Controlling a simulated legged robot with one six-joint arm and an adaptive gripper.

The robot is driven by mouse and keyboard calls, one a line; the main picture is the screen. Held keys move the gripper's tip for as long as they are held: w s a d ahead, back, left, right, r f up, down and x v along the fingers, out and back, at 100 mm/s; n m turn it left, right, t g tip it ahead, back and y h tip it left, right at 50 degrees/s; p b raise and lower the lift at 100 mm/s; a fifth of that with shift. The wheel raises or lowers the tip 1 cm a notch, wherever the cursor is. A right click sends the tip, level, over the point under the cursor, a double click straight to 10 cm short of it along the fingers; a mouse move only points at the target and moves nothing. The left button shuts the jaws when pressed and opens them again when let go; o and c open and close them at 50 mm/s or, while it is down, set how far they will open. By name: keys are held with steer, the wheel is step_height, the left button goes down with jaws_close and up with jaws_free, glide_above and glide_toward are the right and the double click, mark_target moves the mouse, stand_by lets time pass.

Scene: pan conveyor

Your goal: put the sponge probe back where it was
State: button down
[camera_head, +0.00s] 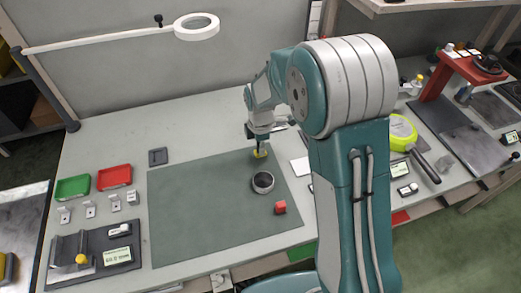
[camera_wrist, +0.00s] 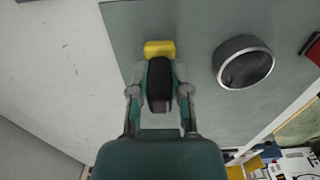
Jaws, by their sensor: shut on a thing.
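The sponge probe shows as a yellow block (camera_head: 260,153) at the tip of my gripper (camera_head: 258,146), over the far right part of the grey-green mat (camera_head: 190,205). In the wrist view my gripper (camera_wrist: 160,90) is shut on the probe's dark handle (camera_wrist: 159,88), and the yellow sponge end (camera_wrist: 159,48) sticks out past the fingers. I cannot tell whether the sponge touches the mat.
Green (camera_head: 73,187) and red (camera_head: 115,176) trays and several small holders stand left. A ring lamp (camera_head: 197,27) overhangs the back. The mat's left half is clear.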

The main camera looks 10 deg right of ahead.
steer(key=shift+f, duration=0.95)
steer(key=c, duration=0.6)
jaws_free()
